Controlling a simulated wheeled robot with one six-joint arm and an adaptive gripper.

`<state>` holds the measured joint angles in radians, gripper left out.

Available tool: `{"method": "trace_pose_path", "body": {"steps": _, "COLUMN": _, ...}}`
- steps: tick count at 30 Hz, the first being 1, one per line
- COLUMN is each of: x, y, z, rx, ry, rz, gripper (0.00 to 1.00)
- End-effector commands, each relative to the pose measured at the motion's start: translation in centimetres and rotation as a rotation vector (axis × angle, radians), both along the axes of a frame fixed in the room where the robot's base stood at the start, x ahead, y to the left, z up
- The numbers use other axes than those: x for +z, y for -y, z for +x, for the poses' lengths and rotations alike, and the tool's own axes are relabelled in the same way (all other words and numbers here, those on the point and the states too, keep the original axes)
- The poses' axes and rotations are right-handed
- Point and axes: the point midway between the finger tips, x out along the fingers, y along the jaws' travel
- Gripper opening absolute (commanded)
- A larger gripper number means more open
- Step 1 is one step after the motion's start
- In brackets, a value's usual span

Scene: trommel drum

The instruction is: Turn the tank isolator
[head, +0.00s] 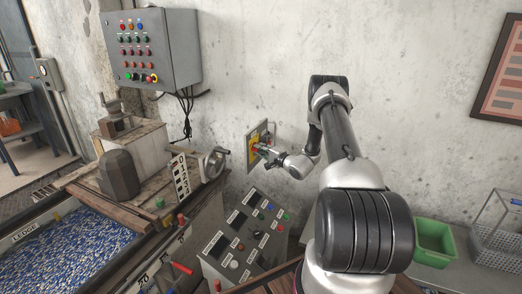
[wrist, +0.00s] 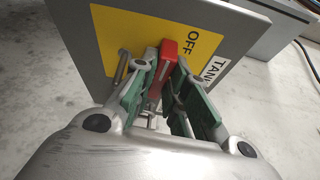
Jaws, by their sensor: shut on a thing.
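The tank isolator is a grey box (wrist: 84,35) on the wall with a yellow plate (wrist: 112,28) reading OFF and a white label (wrist: 216,70) starting TANK. Its red handle (wrist: 169,50) sticks out of the plate near the OFF mark. My gripper (wrist: 162,78) is shut on the red handle, one green-padded finger on each side; the fingers hide the handle's lower part. In the head view the isolator's yellow plate (head: 256,134) is on the wall, with my gripper (head: 264,149) reaching it from the right.
A control box (head: 152,48) with coloured buttons hangs upper left. A sloped button console (head: 246,240) stands below the isolator, and a handwheel (head: 215,163) is to its left. A green bin (head: 434,243) and a wire basket (head: 496,246) sit at right. The wall above my arm is clear.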

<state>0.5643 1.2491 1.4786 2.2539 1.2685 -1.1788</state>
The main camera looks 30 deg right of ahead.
Motion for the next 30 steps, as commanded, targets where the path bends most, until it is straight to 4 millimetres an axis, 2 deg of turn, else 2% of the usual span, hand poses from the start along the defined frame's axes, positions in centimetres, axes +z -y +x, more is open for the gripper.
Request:
{"method": "trace_pose_path", "body": {"steps": 9, "x": -0.27, "y": -0.05, "z": -0.12, "rx": 0.002, "ry": 0.05, "rz": -0.068, "gripper": 0.0}}
{"method": "trace_pose_path", "body": {"steps": 23, "x": -0.3, "y": -0.08, "z": -0.11, "rx": 0.002, "ry": 0.056, "rz": -0.077, "gripper": 0.0}}
{"method": "trace_pose_path", "body": {"steps": 24, "x": -0.31, "y": -0.08, "z": -0.11, "rx": 0.002, "ry": 0.056, "rz": -0.077, "gripper": 0.23}}
{"method": "trace_pose_path", "body": {"steps": 26, "x": -0.29, "y": -0.07, "z": -0.11, "rx": 0.002, "ry": 0.056, "rz": -0.077, "gripper": 0.34}}
{"method": "trace_pose_path", "body": {"steps": 27, "x": -0.27, "y": -0.07, "z": -0.1, "rx": 0.002, "ry": 0.057, "rz": -0.077, "gripper": 0.37}}
{"method": "trace_pose_path", "body": {"steps": 30, "x": -0.24, "y": -0.05, "z": -0.07, "rx": 0.002, "ry": 0.057, "rz": -0.077, "gripper": 0.37}}
